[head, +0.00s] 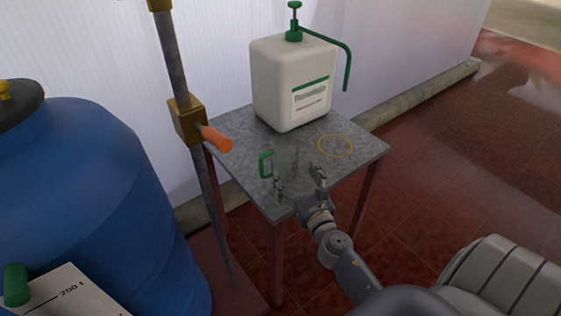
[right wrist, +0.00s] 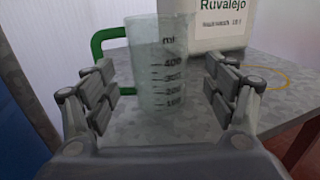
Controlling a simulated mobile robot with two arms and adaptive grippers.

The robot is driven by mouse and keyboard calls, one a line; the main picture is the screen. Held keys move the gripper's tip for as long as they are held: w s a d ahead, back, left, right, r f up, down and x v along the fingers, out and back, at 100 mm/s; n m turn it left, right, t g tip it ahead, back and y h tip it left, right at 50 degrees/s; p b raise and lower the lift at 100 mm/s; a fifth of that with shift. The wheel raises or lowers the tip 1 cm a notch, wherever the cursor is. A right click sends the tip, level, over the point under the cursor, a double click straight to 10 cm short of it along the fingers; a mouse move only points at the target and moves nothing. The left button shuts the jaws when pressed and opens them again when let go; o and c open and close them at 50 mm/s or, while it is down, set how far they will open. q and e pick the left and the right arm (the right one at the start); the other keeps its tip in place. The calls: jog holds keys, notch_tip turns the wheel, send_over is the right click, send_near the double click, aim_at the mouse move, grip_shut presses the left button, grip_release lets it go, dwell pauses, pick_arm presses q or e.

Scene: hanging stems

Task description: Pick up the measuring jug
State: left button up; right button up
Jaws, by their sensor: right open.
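The measuring jug (right wrist: 160,65) is clear, with dark graduation marks and a green handle (right wrist: 103,45) on its left. It stands upright on the grey metal table (head: 235,135). In the head view the jug (head: 288,160) is faint, with its green handle showing clearly. My right gripper (head: 299,180) is at the table's near edge, right in front of the jug. In the right wrist view its fingers (right wrist: 160,95) are open, one on each side of the jug, with gaps visible on both sides. My left gripper is not in view.
A white canister (head: 292,85) with a green pump and spout stands behind the jug. A yellow ring (head: 335,146) is on the table to the right. A pipe with an orange-handled valve (head: 216,139) and a blue barrel (head: 90,200) are at the left.

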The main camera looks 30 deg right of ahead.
aim_at(280, 146)
jog(key=shift+x, duration=1.2)
jog(key=x, duration=0.5)
jog(key=shift+w+r, duration=0.1)
jog(key=shift+w, duration=0.25)
jog(key=c, duration=0.9)
